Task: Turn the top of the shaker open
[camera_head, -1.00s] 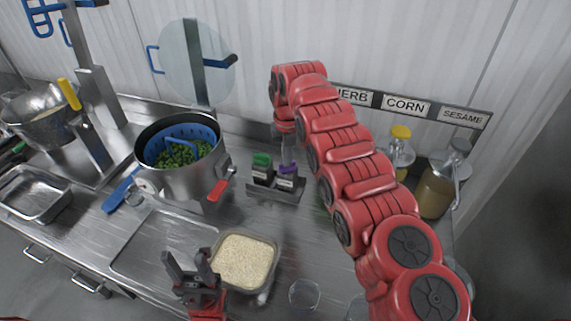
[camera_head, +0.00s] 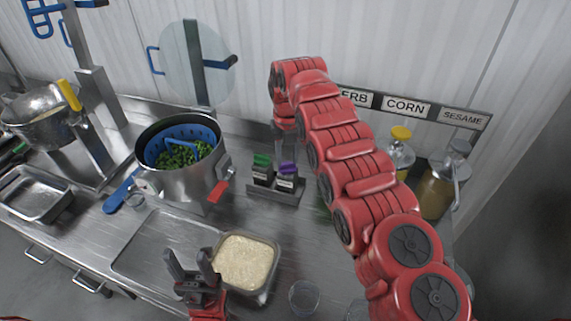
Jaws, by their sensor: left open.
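Two small shakers stand side by side in a metal rack (camera_head: 276,194) on the counter. One has a green top (camera_head: 262,160); the other has a purple top (camera_head: 288,168). My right arm reaches down from the right, and my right gripper (camera_head: 286,150) is just above and behind the purple top. Its fingers are small and partly hidden, so I cannot tell their opening or whether they touch the top. My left gripper (camera_head: 189,262) is open and empty, beside the rice container at the front.
A rice container (camera_head: 272,285) sits front centre with a clear cup (camera_head: 305,297) to its right. Jars (camera_head: 438,192) stand at right. A flat tray (camera_head: 150,262) is empty.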

